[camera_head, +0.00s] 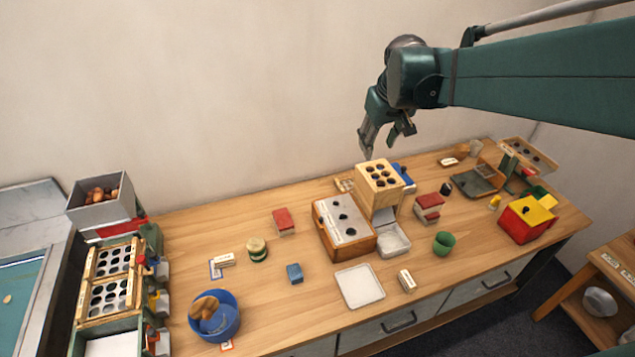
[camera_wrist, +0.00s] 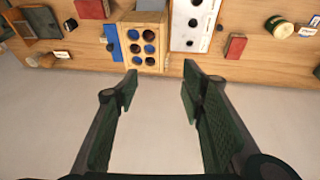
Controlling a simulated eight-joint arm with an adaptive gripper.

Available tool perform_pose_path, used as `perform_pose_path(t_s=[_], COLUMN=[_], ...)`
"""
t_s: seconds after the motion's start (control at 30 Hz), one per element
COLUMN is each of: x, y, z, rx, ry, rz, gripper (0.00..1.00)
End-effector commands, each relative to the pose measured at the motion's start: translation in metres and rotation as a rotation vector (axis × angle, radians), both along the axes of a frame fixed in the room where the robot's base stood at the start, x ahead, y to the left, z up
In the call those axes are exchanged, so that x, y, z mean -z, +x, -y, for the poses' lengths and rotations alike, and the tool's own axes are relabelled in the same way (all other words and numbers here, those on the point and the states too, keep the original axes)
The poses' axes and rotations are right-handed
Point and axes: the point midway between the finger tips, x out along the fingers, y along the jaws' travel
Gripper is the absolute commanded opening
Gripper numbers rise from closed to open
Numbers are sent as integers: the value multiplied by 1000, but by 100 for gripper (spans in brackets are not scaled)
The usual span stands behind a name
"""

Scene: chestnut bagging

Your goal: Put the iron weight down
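My gripper (camera_head: 386,141) is raised above the back edge of the table, near the wooden block with holes (camera_head: 378,188). In the wrist view its two fingers stand wide apart, and my gripper (camera_wrist: 160,84) is open with nothing between them. A small black object (camera_head: 446,188) stands on the table right of the red blocks (camera_head: 428,207); it also shows in the wrist view (camera_wrist: 70,24). It may be the iron weight, but it is too small to be sure. No weight is in my gripper.
The wooden table (camera_head: 330,290) holds a white-topped box with holes (camera_head: 344,228), a white tray (camera_head: 359,286), a green cup (camera_head: 443,243), a blue bowl (camera_head: 214,318) and a red-yellow box (camera_head: 527,219). A plain wall rises behind.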

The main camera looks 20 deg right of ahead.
Motion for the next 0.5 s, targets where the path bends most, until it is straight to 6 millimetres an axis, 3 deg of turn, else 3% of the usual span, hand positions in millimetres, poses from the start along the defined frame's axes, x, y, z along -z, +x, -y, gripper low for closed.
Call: perform_pose_path(t_s=[0.5], x=[-8], y=[-75], z=[-92], rx=[-13], ry=[21], rz=[106], gripper=[40])
